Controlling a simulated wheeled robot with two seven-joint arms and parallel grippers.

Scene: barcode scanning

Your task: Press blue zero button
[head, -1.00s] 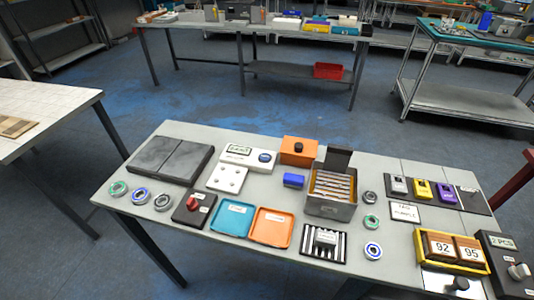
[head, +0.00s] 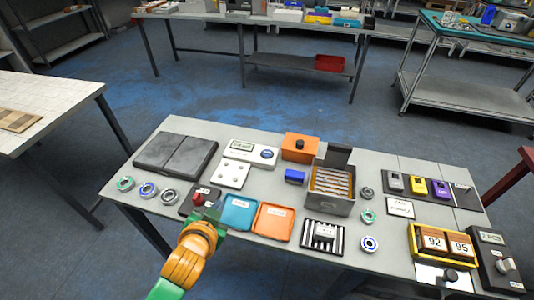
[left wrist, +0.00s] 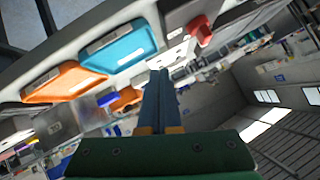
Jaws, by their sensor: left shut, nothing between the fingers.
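The blue zero button (head: 267,154) is on the right part of a white device with a small display (head: 242,147), at the back of the table. My left gripper (head: 212,211) is in front of it, over the near edge of the table by the teal tray (head: 238,211), well apart from the button. In the left wrist view its fingers (left wrist: 160,76) are together and empty. In that view I cannot make out the button. My right gripper is in neither view.
A box with a red knob (head: 199,199), also in the wrist view (left wrist: 201,30), is close to my left gripper. A white pad (head: 233,174) lies before the device. An orange tray (head: 273,223) and an orange box (head: 300,146) are to the right.

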